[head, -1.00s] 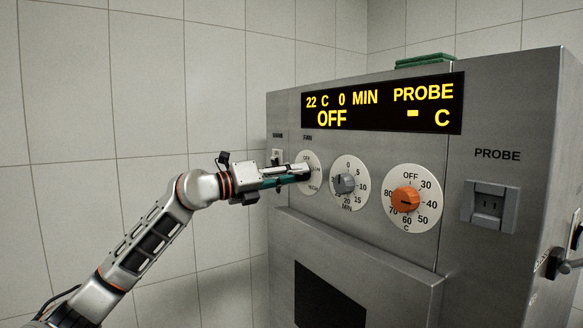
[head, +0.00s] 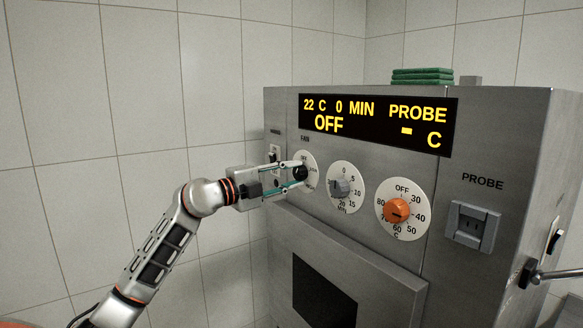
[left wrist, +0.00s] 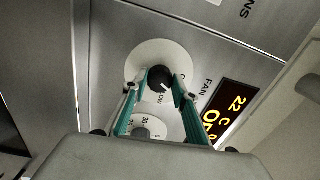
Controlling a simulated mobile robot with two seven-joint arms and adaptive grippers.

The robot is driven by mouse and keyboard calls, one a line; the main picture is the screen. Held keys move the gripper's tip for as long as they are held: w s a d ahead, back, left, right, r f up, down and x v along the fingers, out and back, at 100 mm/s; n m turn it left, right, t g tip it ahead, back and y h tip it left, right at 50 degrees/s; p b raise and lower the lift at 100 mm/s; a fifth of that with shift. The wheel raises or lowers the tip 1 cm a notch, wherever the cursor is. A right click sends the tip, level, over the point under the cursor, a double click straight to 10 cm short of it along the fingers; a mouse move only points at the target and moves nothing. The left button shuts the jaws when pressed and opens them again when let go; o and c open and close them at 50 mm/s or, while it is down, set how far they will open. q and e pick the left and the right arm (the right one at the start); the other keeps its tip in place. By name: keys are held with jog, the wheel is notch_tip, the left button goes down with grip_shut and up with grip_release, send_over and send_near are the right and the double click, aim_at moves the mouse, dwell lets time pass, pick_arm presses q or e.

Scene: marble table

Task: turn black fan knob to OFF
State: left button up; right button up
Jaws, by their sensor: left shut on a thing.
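The black fan knob (head: 300,173) sits on a round white dial (head: 309,160) at the left of the steel oven's panel. My left gripper (head: 291,175) is shut on it, with one finger above and one below in the head view. In the left wrist view the knob (left wrist: 158,78) is between the two green-sided fingers (left wrist: 160,88). A short white mark shows on the knob's face, near the LOW label. The fingers cover parts of the dial, and the OFF label is hard to read. My right gripper is not in view.
A grey timer knob (head: 340,187) and an orange temperature knob (head: 397,211) sit to the right on white dials. The display (head: 376,124) reads 22 C, 0 MIN, OFF. A probe socket (head: 472,226) is farther right. Small switches (head: 274,154) are at the left.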

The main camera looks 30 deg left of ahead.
pick_arm(q)
jog(key=shift+n, duration=3)
jog(key=o, duration=1.1)
